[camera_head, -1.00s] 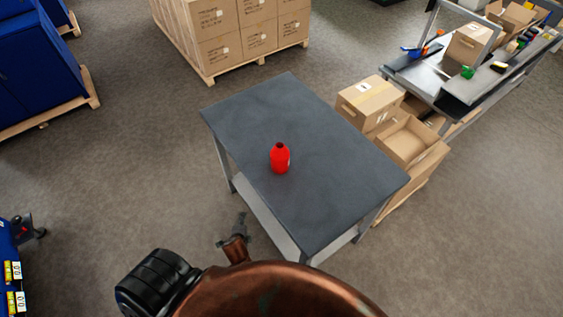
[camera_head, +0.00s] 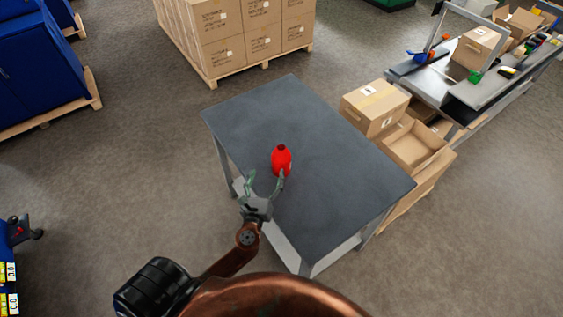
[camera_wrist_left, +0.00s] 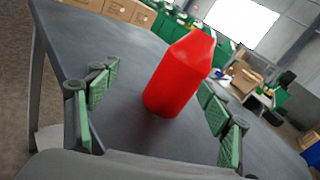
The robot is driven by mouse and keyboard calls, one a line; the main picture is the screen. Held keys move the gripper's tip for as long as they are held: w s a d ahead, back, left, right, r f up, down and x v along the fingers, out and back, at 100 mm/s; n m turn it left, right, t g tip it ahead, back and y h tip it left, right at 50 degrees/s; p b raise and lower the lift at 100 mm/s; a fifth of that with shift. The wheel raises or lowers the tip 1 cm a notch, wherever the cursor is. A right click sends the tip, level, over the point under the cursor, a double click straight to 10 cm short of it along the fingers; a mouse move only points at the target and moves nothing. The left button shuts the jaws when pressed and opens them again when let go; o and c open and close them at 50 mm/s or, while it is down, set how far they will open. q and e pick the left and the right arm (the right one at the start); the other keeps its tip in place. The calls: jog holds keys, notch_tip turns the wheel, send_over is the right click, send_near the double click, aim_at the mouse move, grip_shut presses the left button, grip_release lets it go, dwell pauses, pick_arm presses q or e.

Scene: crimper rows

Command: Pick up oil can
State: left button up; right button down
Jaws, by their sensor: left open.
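The red oil can (camera_head: 281,158) stands upright on the dark grey table (camera_head: 335,170), near its left edge. My left gripper (camera_head: 267,182) is open at that edge, just in front of the can, with its right finger close to the can's lower side. In the left wrist view the can (camera_wrist_left: 180,75) is between the green-padded fingers of the left gripper (camera_wrist_left: 158,115), farther off than the fingertips and nearer the right finger. I cannot tell whether the right finger touches it. My right gripper is in neither view.
Cardboard boxes (camera_head: 375,104) stand close along the table's right side. A workbench (camera_head: 480,85) with small items is behind them. A pallet of boxes (camera_head: 240,35) is at the back and blue cabinets (camera_head: 40,60) are at the left. The rest of the tabletop is clear.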

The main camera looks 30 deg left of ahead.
aim_at(279, 167)
pick_arm(q)
jog(key=w+d+m, duration=0.1)
jog(key=m, duration=0.1)
jog(key=w+d+m+h, duration=0.1)
jog(key=shift+w+d+f+m+t, duration=0.15)
jog(key=shift+w+d+m+t, duration=0.15)
jog(key=shift+m+t, duration=0.1)
jog(key=x, duration=0.7)
jog(key=shift+s+f, duration=0.1)
jog(key=shift+f, duration=0.25)
jog(key=shift+c, duration=0.2)
jog(key=c, duration=1.4)
